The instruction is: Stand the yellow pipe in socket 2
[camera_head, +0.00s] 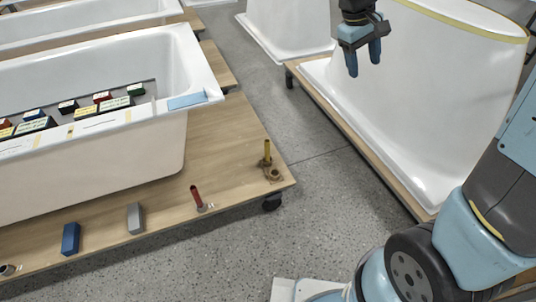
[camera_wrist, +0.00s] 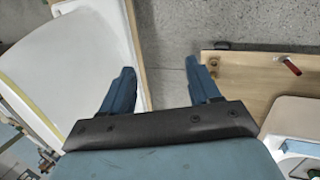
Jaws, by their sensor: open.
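The yellow pipe (camera_head: 267,151) stands upright at a brown fitting (camera_head: 271,172) near the right corner of the wooden platform. Whether it sits in a socket or beside one is too small to tell. A red pipe (camera_head: 196,197) stands slightly tilted, with a small grey base, to its left. It also shows in the wrist view (camera_wrist: 292,66). I cannot read any socket number. My gripper (camera_head: 363,66) is open and empty, high up beside the right-hand tub shell, away from the yellow pipe. Its fingers (camera_wrist: 159,66) show apart in the wrist view.
The wooden platform (camera_head: 235,125) carries a white tub (camera_head: 110,160) with several small coloured blocks. A blue block (camera_head: 71,239), a grey block (camera_head: 135,218) and a dark round piece (camera_head: 8,269) line the front edge. Another tub shell (camera_head: 425,90) stands right. Grey floor (camera_head: 300,150) lies between.

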